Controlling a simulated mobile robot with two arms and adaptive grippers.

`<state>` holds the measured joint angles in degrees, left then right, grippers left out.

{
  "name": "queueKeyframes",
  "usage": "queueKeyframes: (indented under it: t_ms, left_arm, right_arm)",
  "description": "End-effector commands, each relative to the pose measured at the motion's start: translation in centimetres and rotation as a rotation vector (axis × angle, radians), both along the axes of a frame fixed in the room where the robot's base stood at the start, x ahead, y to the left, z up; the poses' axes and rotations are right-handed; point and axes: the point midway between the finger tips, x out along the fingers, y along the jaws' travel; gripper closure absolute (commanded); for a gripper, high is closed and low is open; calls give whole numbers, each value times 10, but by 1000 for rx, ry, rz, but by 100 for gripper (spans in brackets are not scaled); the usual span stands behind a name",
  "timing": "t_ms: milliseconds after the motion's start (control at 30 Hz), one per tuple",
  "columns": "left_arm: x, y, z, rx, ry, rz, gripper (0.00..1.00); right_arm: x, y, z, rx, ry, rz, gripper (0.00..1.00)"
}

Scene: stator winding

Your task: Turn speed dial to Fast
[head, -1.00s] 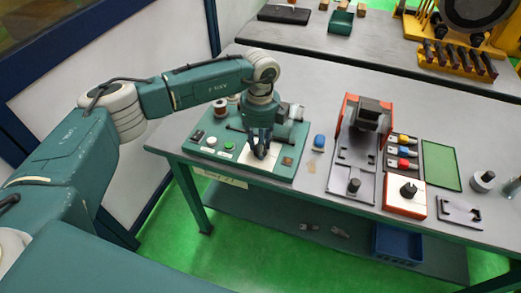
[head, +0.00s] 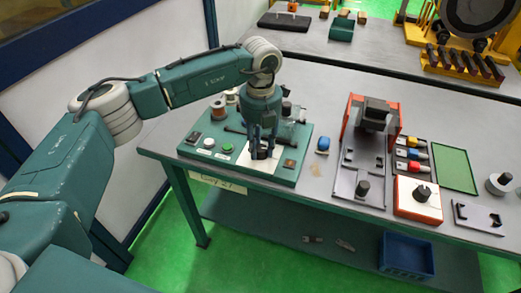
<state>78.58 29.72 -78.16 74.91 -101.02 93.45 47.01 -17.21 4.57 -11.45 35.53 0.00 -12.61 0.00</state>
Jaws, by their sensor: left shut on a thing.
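The green winder board (head: 190,151) lies at the left end of the grey table. On its front part is a white plate (head: 249,163) with a dark round knob, the speed dial (head: 260,154). My left gripper (head: 262,151) points down over the white plate, its fingers around the dial and shut on it. The fingers hide part of the dial, and its markings are too small to read. My right gripper is out of view.
White and green buttons (head: 227,148) sit on the board left of the gripper. A small blue part (head: 323,144) lies right of the board. Further right stand an orange-framed fixture (head: 346,115) and an orange box with a black knob (head: 421,194).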

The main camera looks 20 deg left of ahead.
Motion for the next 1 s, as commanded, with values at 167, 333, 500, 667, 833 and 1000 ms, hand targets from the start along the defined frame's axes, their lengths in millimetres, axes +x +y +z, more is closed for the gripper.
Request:
queueKeyframes:
  t_ms: [167, 333, 500, 667, 833, 1000]
  left_arm:
    - [6, 1, 5, -1, -19, -60, 96]
    - [6, 1, 6, -1, -20, -91, 96]
    - [6, 1, 6, -2, -20, -101, 96]
    - [6, 0, 6, -2, -21, -100, 96]
    - [7, 0, 6, -3, -21, -100, 62]
    - [4, 0, 4, -3, -14, -102, 51]
  right_arm:
    - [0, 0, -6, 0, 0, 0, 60]
    - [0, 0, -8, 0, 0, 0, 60]
    - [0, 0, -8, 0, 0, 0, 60]
    - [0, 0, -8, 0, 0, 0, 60]
    - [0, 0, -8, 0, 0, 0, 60]
    - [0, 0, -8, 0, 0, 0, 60]
